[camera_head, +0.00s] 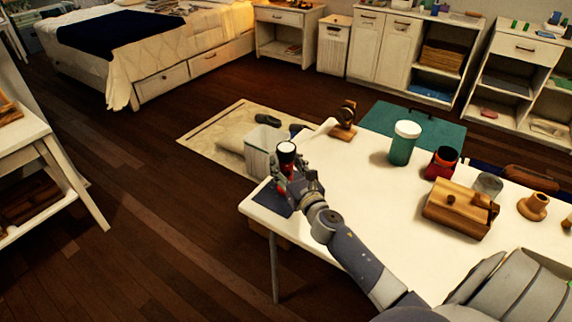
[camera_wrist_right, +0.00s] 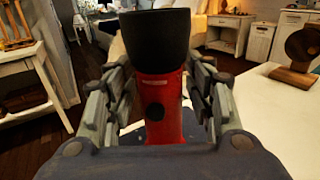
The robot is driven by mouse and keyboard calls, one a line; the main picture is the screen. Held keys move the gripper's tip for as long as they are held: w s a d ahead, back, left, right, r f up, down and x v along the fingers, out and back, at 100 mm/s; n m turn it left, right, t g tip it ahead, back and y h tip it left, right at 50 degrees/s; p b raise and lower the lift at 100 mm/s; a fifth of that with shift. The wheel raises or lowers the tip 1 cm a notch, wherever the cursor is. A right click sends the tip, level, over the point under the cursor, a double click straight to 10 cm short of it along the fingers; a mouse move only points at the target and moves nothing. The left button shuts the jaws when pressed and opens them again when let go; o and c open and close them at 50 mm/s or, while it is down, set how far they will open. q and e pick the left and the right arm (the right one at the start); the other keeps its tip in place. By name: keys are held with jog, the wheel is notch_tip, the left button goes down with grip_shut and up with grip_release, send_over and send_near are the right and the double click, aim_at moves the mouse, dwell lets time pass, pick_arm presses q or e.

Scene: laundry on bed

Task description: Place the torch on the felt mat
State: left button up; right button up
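The torch, red with a wide black head, stands upright between the fingers of my right gripper (camera_head: 287,180). Its pale lens end (camera_head: 287,147) points up in the head view. In the right wrist view the torch (camera_wrist_right: 162,105) fills the middle, with a finger close on each side. The gripper is shut on it. The dark blue felt mat (camera_head: 271,201) lies at the near left corner of the white table. The torch is over or on this mat; its lower end is hidden, so I cannot tell if it touches. My left gripper is not in view.
A white bin (camera_head: 259,150) is beyond the table's left edge. The table's middle is clear.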

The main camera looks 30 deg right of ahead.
dwell(0.3)
jog(key=shift+r, duration=0.25)
jog(key=s+a+b, duration=0.1)
jog(key=s+a, duration=0.1)
jog(key=s, duration=1)
jog(key=shift+f, duration=0.15)
